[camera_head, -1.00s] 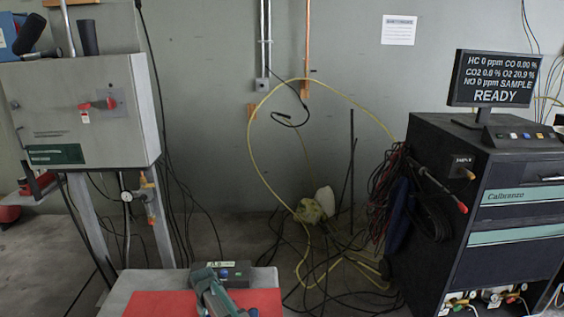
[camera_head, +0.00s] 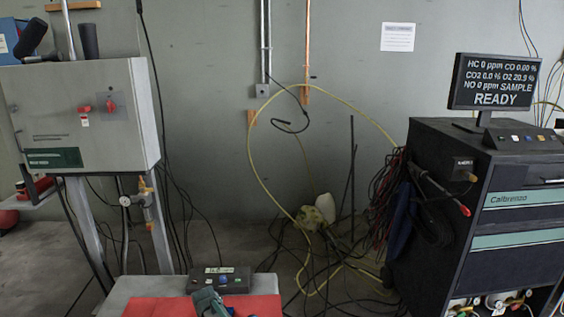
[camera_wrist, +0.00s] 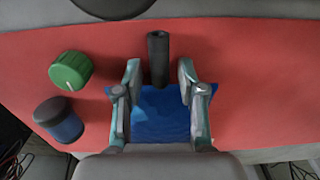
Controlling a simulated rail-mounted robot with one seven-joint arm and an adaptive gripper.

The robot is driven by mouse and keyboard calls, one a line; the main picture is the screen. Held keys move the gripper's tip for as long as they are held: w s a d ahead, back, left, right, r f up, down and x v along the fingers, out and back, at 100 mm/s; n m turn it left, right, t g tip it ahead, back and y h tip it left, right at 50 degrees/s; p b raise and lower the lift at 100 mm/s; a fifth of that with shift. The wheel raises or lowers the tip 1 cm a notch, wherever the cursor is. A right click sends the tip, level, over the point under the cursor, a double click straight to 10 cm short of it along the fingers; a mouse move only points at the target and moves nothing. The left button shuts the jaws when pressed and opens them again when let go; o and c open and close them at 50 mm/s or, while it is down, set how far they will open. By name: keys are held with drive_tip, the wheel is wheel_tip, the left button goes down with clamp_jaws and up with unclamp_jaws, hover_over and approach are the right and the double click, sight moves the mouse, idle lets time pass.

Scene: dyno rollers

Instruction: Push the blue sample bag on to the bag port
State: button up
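The blue sample bag (camera_wrist: 160,118) lies on the red mat in the wrist view, under and between the fingers of my gripper (camera_wrist: 160,72). The fingers are apart, one on each side of a short dark tube (camera_wrist: 158,58) at the bag's far edge. I see a gap between each fingertip and the tube. I cannot tell whether the tube belongs to the bag or is the port. The near part of the bag is hidden by my gripper. In the head view my gripper shows only partly at the bottom edge, and the bag is not visible.
A green-capped object (camera_wrist: 70,70) and a dark-and-blue cylinder (camera_wrist: 58,118) stand left of my gripper. A dark round thing (camera_wrist: 112,5) is at the top edge. The red mat (camera_head: 255,305) lies on a grey table, with a small button box (camera_head: 220,279) behind. Right of the tube the mat is clear.

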clamp_jaws()
drive_tip(key=shift+r, duration=0.15)
drive_tip(key=shift+r+p, duration=1.6)
drive_tip(key=shift+r, duration=1.3)
drive_tip(key=shift+d, duration=0.15)
